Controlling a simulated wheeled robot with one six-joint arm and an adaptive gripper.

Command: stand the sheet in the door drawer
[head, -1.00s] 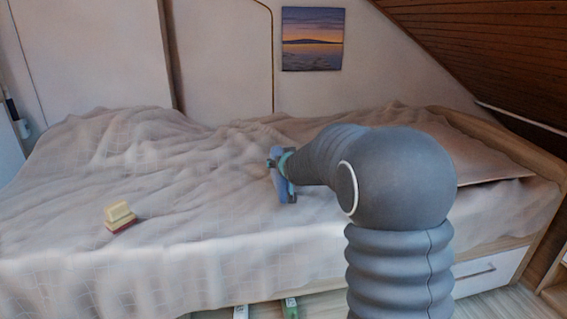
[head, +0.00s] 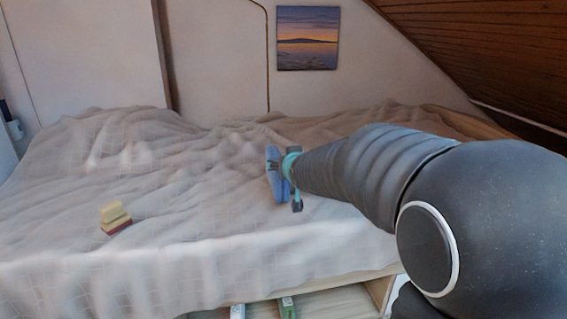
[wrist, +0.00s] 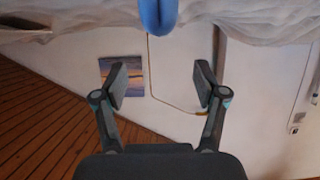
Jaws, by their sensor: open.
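A blue, rounded, upright thing (head: 276,174) shows at the end of my arm over the bed; I cannot tell whether it is the sheet. It also shows at the top edge of the wrist view (wrist: 158,14), outside the fingers. My gripper (wrist: 160,84) is open, with nothing between its fingers; in the head view its end (head: 293,178) is just right of the blue thing. An open wooden compartment (head: 345,303) shows under the bed's front edge, partly cut off by the frame; I cannot tell whether it is the door drawer.
A small yellow and red block stack (head: 116,218) sits on the rumpled bed cover (head: 190,200) at left. A white item (head: 237,311) and a green item (head: 287,308) stand in the compartment. A sunset picture (head: 307,38) hangs on the wall under the sloping wooden ceiling (head: 490,50).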

